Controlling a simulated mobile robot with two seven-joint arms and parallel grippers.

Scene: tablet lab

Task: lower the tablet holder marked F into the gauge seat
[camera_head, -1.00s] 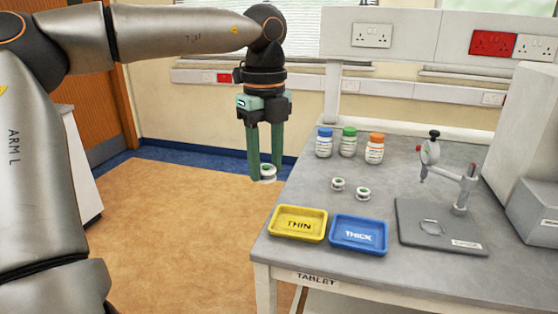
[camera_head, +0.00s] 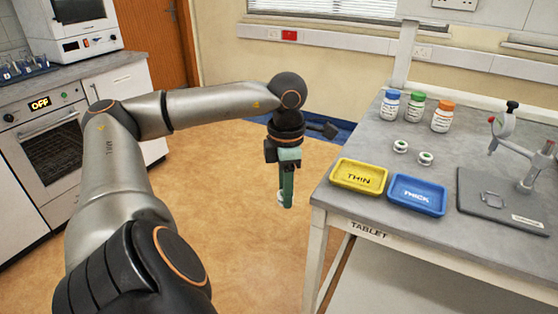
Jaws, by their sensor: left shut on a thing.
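My left gripper (camera_head: 286,196) hangs down in the middle of the view, left of the bench and over open floor. It is shut on a small white tablet holder (camera_head: 280,196), mostly hidden behind the fingers; its letter cannot be read. The gauge seat (camera_head: 491,199) is a ring on the dark grey base plate (camera_head: 470,183) at the right of the bench. The dial gauge (camera_head: 503,125) stands over that plate on a post. Two other white and green holders, one farther (camera_head: 400,146) and one nearer (camera_head: 426,158), sit on the bench. My right gripper is not in view.
A yellow THIN tray (camera_head: 334,180) and a blue THICK tray (camera_head: 393,199) lie at the bench's left front. Three bottles with blue (camera_head: 390,105), green (camera_head: 416,108) and orange (camera_head: 443,117) caps stand behind. An oven (camera_head: 48,145) is at the left.

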